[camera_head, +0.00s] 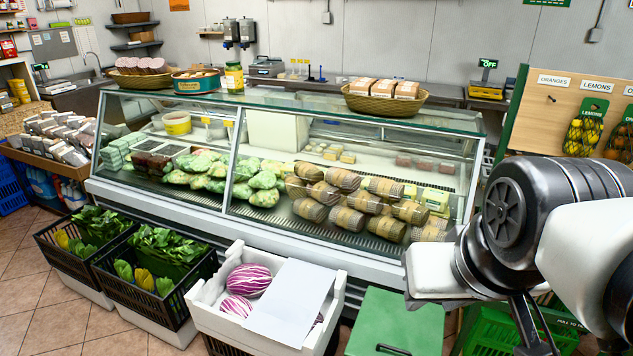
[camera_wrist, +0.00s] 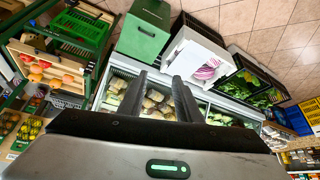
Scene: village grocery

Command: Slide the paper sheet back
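A white paper sheet (camera_head: 291,298) lies over the right part of a white crate (camera_head: 208,318). Purple striped cabbages (camera_head: 249,279) show at the sheet's left side, and the sheet hides part of the crate's contents. In the wrist view the white sheet (camera_wrist: 190,58) shows beyond the fingers, beside the cabbages. My gripper (camera_wrist: 160,75) has its two dark fingers apart with nothing between them. In the head view only part of my gripper shows at the lower right, well to the right of the sheet and not touching it.
A green box (camera_head: 398,322) stands right of the white crate. Black crates of greens (camera_head: 158,268) stand to its left. The glass display counter (camera_head: 290,180) runs behind them. A wooden rack (camera_head: 540,105) with hanging fruit nets is at the right. Tiled floor is open at the lower left.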

